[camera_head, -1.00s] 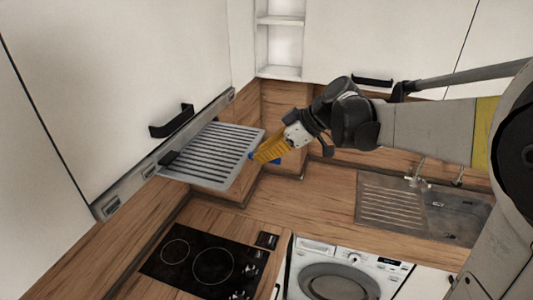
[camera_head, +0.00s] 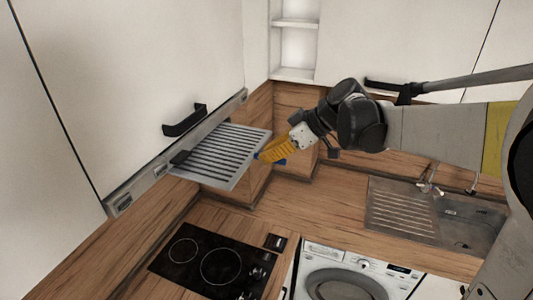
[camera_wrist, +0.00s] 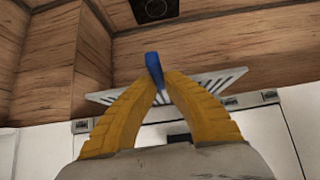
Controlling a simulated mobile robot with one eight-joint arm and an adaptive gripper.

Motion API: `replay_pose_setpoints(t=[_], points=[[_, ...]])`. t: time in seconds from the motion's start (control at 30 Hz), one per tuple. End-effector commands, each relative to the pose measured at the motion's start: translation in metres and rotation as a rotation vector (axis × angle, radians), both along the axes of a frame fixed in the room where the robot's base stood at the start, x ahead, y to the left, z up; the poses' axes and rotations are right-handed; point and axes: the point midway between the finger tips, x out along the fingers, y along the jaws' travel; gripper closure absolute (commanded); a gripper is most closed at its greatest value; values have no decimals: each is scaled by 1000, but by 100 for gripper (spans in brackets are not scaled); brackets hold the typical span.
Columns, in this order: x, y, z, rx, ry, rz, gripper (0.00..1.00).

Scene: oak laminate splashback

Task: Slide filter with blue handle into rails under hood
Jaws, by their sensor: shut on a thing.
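The filter (camera_head: 222,160) is a grey slatted metal panel, lying roughly flat at the hood's lower edge, with its inner side at or under the hood front strip (camera_head: 145,182) and its outer part sticking out. Its blue handle (camera_head: 282,162) is on the outer edge and also shows in the wrist view (camera_wrist: 152,64). My yellow-fingered gripper (camera_head: 264,155) is shut on the blue handle, with its fingertips (camera_wrist: 158,82) meeting around it. The rails are hidden, so I cannot tell how the filter's sides sit in them.
A black cabinet handle (camera_head: 185,120) juts out above the filter. The black hob (camera_head: 210,262) lies below on the wooden worktop. The sink (camera_head: 435,212) and washing machine (camera_head: 350,275) are to the right. Open air surrounds the filter's outer side.

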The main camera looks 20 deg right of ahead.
Motion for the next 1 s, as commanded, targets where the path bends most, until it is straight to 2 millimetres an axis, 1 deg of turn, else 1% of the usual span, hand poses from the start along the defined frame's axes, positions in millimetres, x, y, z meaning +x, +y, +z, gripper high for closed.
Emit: replay_pose_setpoints(t=[0.43, 1.0], points=[[1, 1, 0, 1, -1, 0, 100], [15, 21, 0, 1, -1, 1, 100]])
